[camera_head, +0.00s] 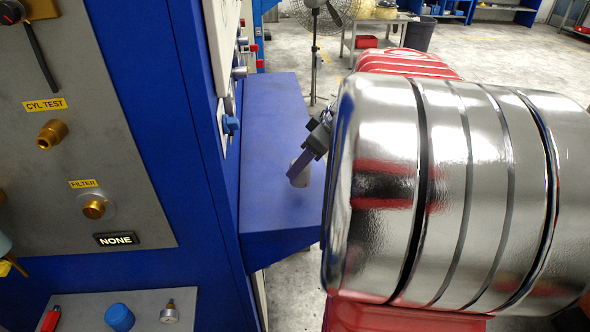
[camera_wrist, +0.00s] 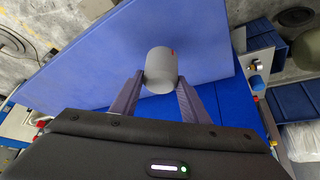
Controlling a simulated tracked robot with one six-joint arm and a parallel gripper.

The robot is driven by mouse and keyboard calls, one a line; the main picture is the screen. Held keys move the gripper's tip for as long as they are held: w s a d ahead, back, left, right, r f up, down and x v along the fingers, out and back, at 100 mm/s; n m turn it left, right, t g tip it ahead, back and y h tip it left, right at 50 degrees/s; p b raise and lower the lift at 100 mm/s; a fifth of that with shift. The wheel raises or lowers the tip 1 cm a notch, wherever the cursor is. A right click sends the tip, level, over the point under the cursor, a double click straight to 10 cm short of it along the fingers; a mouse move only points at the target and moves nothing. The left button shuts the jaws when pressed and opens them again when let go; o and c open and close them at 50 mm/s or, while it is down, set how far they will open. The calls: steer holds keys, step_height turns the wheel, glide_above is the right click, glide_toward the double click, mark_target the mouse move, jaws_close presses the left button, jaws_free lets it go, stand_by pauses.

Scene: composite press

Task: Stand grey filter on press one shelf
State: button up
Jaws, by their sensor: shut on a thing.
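The grey filter (camera_wrist: 161,68) is a short grey cylinder with a small red mark near its top. My gripper (camera_wrist: 160,92) is shut on it, one purple finger on each side. In the head view the filter (camera_head: 300,172) shows beside a purple finger of my gripper (camera_head: 302,162), over the blue press shelf (camera_head: 268,150). The filter looks close to the shelf surface and nearly upright. I cannot tell whether its base touches the shelf. The blue shelf also fills the area behind the filter in the wrist view (camera_wrist: 100,60).
A blue press cabinet (camera_head: 185,120) stands left of the shelf. Its grey panel (camera_head: 75,150) has brass ports labelled CYL TEST and FILTER, and a NONE display (camera_head: 116,239). My shiny arm hides the shelf's right side. A fan (camera_head: 315,15) stands behind.

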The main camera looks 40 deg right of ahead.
mark_target(302, 175)
steer(key=shift+f, duration=1.85)
steer(key=shift+f, duration=0.1)
steer(key=o, duration=1.1)
steer(key=v, duration=1.2)
steer(key=shift+a, duration=0.1)
